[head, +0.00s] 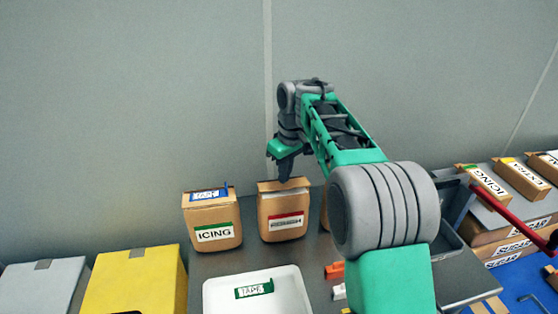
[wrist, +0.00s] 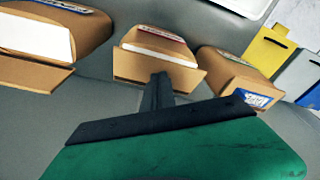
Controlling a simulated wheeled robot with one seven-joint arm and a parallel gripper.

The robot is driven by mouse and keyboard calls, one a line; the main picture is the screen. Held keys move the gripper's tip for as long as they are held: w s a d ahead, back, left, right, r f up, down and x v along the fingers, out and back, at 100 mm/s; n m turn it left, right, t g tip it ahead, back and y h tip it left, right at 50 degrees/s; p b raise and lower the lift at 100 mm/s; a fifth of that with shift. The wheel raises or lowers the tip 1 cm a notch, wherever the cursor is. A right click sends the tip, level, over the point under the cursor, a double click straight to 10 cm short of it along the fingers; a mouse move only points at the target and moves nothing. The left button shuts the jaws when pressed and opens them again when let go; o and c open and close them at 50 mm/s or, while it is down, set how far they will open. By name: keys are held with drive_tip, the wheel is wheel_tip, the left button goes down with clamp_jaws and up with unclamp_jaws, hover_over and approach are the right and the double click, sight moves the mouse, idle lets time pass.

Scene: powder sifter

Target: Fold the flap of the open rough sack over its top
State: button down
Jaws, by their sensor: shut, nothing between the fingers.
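The middle brown sack (head: 284,228) has a red-edged label, too small to read. Its top is open, showing white inside, and its flap (head: 282,185) stands up along the back edge. In the wrist view the flap (wrist: 154,71) is a brown strip in front of the white opening (wrist: 160,54). My gripper (head: 285,178) points down at this flap, shut and empty. In the wrist view its fingertips (wrist: 161,78) overlap the flap's back side; I cannot tell whether they touch.
The ICING sack (head: 212,225) stands left, its top covered, bearing a blue label. Another open sack (wrist: 45,38) stands on the other side, mostly hidden by my arm in the head view. A white tray (head: 210,300) lies in front. A wall stands close behind.

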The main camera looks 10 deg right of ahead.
drive_tip(key=shift+w+r+p, duration=0.45)
drive_tip(key=shift+r+p, duration=0.2)
drive_tip(key=shift+p, duration=0.2)
drive_tip(key=shift+w+r+p, duration=0.4)
drive_tip(key=shift+r+p, duration=0.25)
drive_tip(key=shift+p, duration=0.15)
drive_tip(key=shift+f, duration=0.1)
drive_tip(key=shift+f, duration=0.1)
drive_tip(key=shift+f+b, duration=1.9)
drive_tip(key=shift+f, duration=0.4)
wheel_tip(320, 180, up, 9)
drive_tip(key=p, duration=0.8)
drive_tip(key=shift+r, duration=0.1)
